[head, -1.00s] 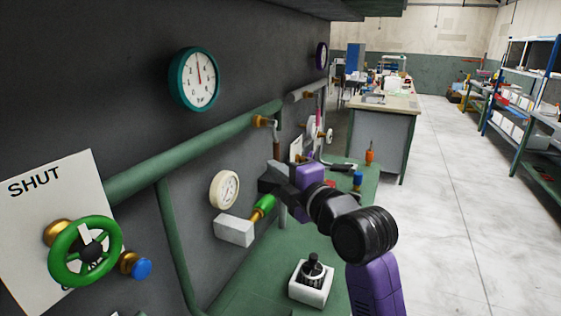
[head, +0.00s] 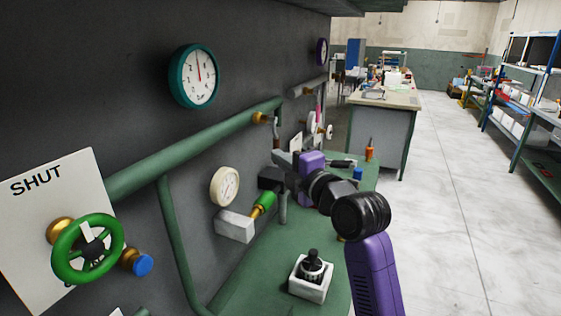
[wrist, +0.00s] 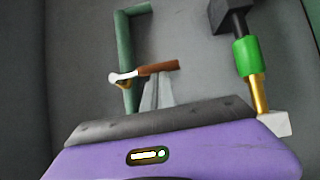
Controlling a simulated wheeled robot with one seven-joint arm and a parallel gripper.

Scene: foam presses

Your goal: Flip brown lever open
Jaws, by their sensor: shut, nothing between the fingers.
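The brown lever (head: 276,143) hangs from a brass and silver valve fitting at the far end of the green wall pipe, partly hidden by my gripper in the head view. In the wrist view the brown lever (wrist: 158,68) runs sideways from its silver arm, just beyond my fingertips. My gripper (wrist: 154,80) is shut and empty, its grey fingers pointing at the lever. In the head view my gripper (head: 281,156) is close to the lever's lower end. I cannot tell whether they touch.
A green-collared fitting with a black block (head: 270,179) and white box (head: 234,226) sits just below my gripper. A black knob on a white base (head: 311,276) stands on the green bench. A green handwheel (head: 88,249) is at left.

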